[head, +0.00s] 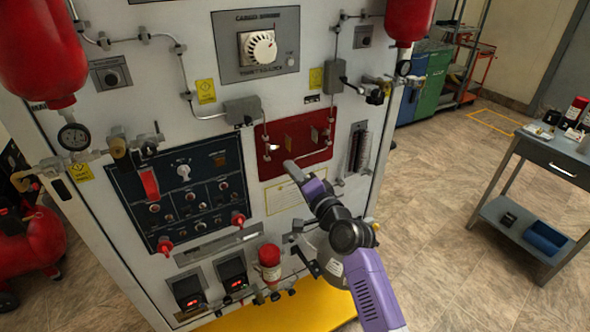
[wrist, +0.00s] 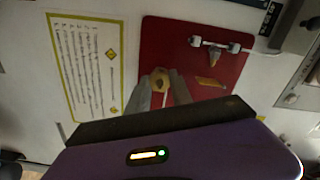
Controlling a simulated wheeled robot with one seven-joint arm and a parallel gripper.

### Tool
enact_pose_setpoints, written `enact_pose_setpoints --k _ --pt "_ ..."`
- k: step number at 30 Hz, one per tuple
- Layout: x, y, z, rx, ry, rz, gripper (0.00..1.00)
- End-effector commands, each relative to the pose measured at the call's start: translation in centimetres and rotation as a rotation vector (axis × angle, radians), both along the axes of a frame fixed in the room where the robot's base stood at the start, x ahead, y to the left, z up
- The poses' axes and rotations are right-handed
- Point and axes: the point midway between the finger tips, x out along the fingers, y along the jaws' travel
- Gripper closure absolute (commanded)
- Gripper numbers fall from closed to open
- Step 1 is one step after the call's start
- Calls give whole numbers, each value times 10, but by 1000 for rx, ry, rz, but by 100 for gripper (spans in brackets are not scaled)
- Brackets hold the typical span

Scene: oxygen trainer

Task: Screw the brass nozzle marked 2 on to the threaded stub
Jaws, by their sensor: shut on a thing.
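My gripper (head: 290,164) is at the lower part of the red panel (head: 322,121) on the cabinet front. In the wrist view my gripper (wrist: 160,88) has its two grey fingers closed around a small brass piece, the brass nozzle (wrist: 160,74). Its mark cannot be read. The nozzle overlaps the red panel (wrist: 180,32) in this view, and whether it touches anything behind it is hidden. A fitting with a brass-coloured tip (wrist: 214,58) sits on the panel beside the fingers. I cannot make out the threaded stub for certain.
A thin pipe (head: 314,160) runs along the panel's lower edge near my gripper. A switch panel (head: 180,205) is to the left and a grey box (head: 243,110) above left. A grey table (head: 550,150) stands far right, with open floor between.

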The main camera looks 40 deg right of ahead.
Motion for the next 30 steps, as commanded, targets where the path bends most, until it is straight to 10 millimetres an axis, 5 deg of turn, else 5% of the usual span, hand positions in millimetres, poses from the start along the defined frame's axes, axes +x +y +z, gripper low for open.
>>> enact_pose_setpoints --k 7,15,25,30 --pt "0 0 1 13 -4 -1 100" --pt "0 0 2 259 -73 0 100" --pt "0 0 -1 292 -83 1 100" --pt "0 0 3 451 -127 0 100"
